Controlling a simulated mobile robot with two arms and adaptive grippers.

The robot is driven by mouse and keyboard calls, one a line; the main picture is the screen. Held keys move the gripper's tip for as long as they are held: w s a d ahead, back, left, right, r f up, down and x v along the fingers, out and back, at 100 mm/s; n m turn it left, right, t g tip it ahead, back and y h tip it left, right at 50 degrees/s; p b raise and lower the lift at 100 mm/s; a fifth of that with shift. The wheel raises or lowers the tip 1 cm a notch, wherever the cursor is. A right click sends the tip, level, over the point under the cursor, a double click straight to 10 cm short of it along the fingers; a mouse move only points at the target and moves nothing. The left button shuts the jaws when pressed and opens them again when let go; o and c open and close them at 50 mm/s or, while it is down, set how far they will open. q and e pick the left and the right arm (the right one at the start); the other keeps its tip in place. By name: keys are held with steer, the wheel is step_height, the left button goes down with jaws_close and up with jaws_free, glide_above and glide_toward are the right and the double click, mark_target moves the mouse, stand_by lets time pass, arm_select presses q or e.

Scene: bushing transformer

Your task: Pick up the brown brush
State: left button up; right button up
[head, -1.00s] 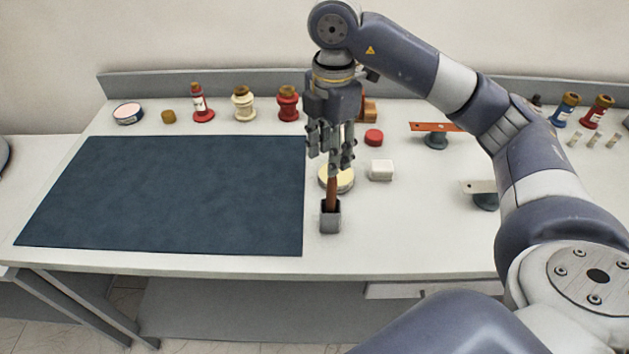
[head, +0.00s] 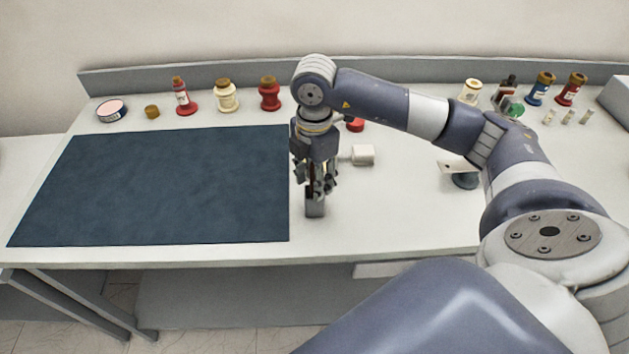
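The brown brush stands upright in a small grey holder (head: 315,208) just right of the dark mat. Only a little of its brown handle (head: 312,187) shows, between the fingers of my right gripper (head: 318,188). That gripper points straight down with its fingers around the handle, their tips just above the holder. I cannot tell whether the fingers touch the handle. My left gripper is out of view.
The dark blue mat (head: 160,185) covers the table's left part. A white block (head: 363,155) and a red lid (head: 355,125) lie right of the gripper. Several bottles, including a red one (head: 269,93), line the back. The table front right of the holder is clear.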

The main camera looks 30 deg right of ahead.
steer(key=shift+f, duration=0.2)
steer(key=c, duration=0.9)
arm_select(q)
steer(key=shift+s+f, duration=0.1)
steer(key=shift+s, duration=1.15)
arm_select(e)
jaws_close()
